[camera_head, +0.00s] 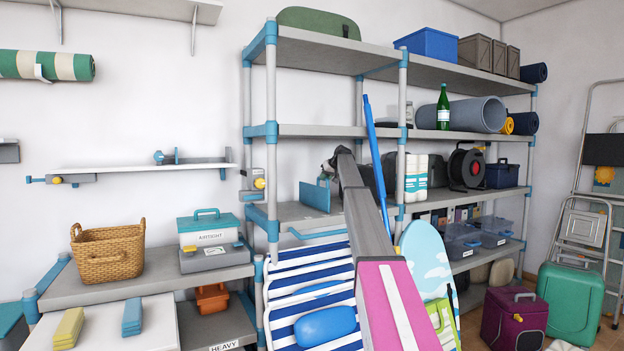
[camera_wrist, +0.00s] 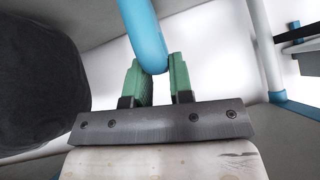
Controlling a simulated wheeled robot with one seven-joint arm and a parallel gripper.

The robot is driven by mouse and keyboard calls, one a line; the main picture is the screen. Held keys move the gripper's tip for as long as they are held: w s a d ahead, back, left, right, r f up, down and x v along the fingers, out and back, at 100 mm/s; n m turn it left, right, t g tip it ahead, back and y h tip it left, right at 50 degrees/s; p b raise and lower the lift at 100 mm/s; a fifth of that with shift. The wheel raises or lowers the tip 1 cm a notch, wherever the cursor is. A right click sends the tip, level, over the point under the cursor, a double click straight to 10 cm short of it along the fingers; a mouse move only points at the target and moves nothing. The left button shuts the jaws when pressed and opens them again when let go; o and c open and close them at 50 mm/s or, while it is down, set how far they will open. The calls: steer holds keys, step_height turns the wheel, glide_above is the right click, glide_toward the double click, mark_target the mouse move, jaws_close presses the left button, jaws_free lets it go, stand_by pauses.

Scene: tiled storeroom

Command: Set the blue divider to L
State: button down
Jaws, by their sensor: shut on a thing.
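The blue divider (camera_head: 314,196) is an upright panel on the middle shelf of the tall rack, near its left post. My gripper (camera_head: 336,163) is at the divider's upper right, small and partly hidden by my arm. In the wrist view, the green fingers of my gripper (camera_wrist: 158,85) are closed around a rounded blue bar (camera_wrist: 145,38), which appears to be the divider's handle. The divider's panel cannot be made out in that view. No L mark is readable in either view.
The rack's left post (camera_head: 271,140) stands close beside the divider. A dark rounded object (camera_wrist: 40,75) is close to my gripper in the wrist view. A blue pole (camera_head: 376,150) leans right of my arm. A striped deck chair (camera_head: 300,290) stands below.

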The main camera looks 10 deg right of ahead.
steer(key=w+d, duration=0.2)
steer(key=d, duration=0.4)
steer(key=shift+d, duration=0.25)
steer(key=c, duration=1)
jaws_free()
steer(key=shift+r, duration=0.1)
steer(key=v, duration=1)
steer(key=shift+s+d+r, duration=0.15)
steer(key=shift+s, duration=0.05)
